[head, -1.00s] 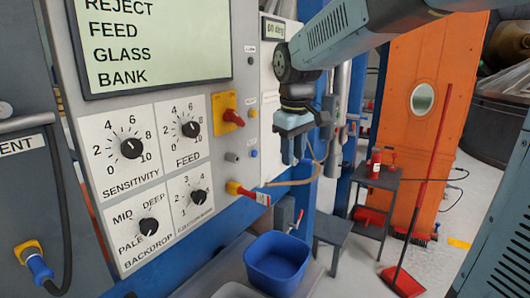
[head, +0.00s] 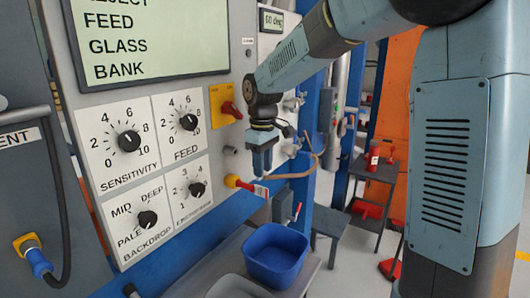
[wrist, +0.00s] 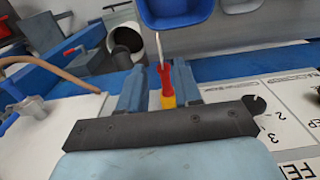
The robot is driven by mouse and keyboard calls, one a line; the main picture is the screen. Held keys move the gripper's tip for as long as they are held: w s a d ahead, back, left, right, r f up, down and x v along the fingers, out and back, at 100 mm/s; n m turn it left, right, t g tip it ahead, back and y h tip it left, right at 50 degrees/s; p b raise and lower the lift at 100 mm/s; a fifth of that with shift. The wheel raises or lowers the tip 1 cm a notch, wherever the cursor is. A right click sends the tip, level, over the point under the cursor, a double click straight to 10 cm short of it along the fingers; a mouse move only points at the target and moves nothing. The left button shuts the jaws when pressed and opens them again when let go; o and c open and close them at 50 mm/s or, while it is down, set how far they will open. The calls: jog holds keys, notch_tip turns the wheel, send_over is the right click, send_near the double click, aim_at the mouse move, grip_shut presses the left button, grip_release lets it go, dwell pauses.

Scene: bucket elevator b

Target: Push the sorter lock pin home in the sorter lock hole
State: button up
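A red pin-like piece (head: 246,186) with a pale end sticks out to the right from a yellow collar (head: 232,181) low on the panel's right side. I take it for the sorter lock pin. The hole itself is hidden. In the wrist view the red piece (wrist: 165,78) and yellow collar (wrist: 168,101) show between my fingers, with a thin pale end pointing away. My gripper (head: 262,172) points down just above the red piece, in front of the panel. In the wrist view my gripper (wrist: 158,85) has its blue fingers apart. I cannot tell any contact.
A blue bin (head: 276,255) stands below my gripper. A red lever on a yellow plate (head: 224,106) is above left. A brown hose (head: 295,174) runs close to the right. Dials (head: 129,142) cover the panel to the left. A grey stool (head: 328,224) stands beyond.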

aim_at(263, 188)
notch_tip(263, 188, down, 8)
jog(key=shift+r, duration=0.1)
dwell(0.4)
jog(key=shift+c, duration=0.5)
grip_shut()
